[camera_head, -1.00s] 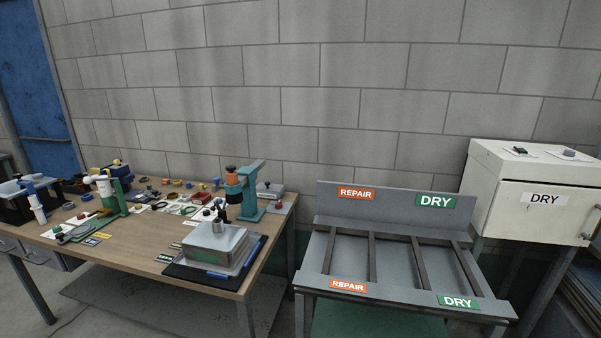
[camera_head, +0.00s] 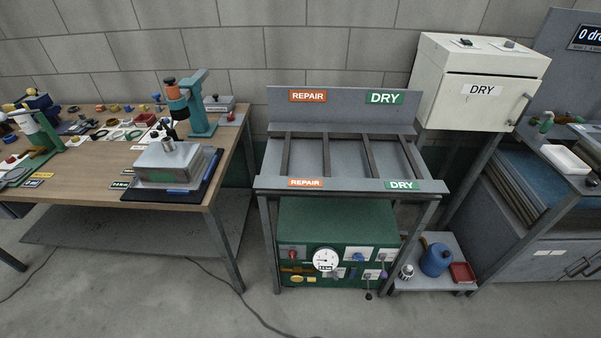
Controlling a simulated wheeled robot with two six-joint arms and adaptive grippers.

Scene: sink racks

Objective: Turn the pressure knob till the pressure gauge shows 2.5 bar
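A round white pressure gauge (camera_head: 326,260) sits on the front of a green box (camera_head: 338,222) under the rack. Its dial is too small for me to read. Several controls surround it on the panel: a blue knob (camera_head: 358,257) to its right, a red one (camera_head: 292,254) to its left, and a purple-tipped lever (camera_head: 384,273) at the lower right. I cannot tell which is the pressure knob. Neither of my grippers is in view.
A grey rack (camera_head: 430,186) with REPAIR and DRY labels stands over the green box. A cluttered wooden table (camera_head: 80,182) is at left. A low shelf (camera_head: 436,284) with a blue jug (camera_head: 435,260) is right of the box. The floor in front is clear, except for a cable (camera_head: 252,312).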

